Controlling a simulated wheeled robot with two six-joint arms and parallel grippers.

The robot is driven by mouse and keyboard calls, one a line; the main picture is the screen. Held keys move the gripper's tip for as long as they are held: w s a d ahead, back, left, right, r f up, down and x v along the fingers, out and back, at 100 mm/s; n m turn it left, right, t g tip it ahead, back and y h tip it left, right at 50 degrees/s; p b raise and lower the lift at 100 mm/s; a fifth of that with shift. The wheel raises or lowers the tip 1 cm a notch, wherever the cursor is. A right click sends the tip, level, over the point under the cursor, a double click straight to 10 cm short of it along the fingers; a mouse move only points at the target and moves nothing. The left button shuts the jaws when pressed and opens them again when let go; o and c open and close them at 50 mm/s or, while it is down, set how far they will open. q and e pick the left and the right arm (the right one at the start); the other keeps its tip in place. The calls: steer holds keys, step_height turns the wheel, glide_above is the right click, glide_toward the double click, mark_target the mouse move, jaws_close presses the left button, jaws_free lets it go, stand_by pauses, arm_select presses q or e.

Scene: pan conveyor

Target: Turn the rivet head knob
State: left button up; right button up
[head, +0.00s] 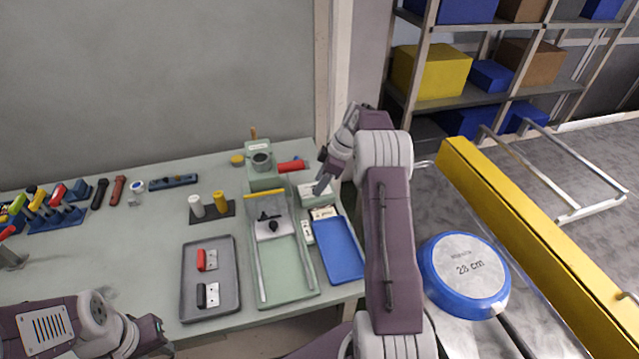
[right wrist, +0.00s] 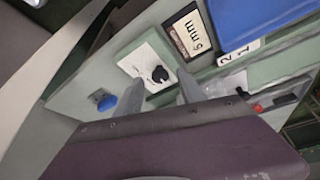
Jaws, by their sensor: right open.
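In the right wrist view, a black knob (right wrist: 160,74) sits on a white plate on a pale green box (right wrist: 128,52). The fingers of my right gripper (right wrist: 161,90) are open. The knob shows between and just beyond their tips, and I cannot tell whether they touch it. In the head view my right gripper (head: 321,186) is over the box (head: 309,197) beside the green press (head: 262,172), and I cannot make out the knob there. My left gripper (head: 150,335) is at the lower left, apart from everything; its opening is unclear.
A blue knob or button (right wrist: 106,102) is close to one finger. A "6 mm" card (right wrist: 190,35) lies beside the box. A blue tray (head: 340,250), a grey tray (head: 184,285) and a red handle (head: 291,166) are near. A pan (head: 465,270) lies at the right.

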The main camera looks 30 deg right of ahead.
steer(key=v, duration=0.8)
steer(key=shift+r+p, duration=0.15)
steer(key=shift+p, duration=0.2)
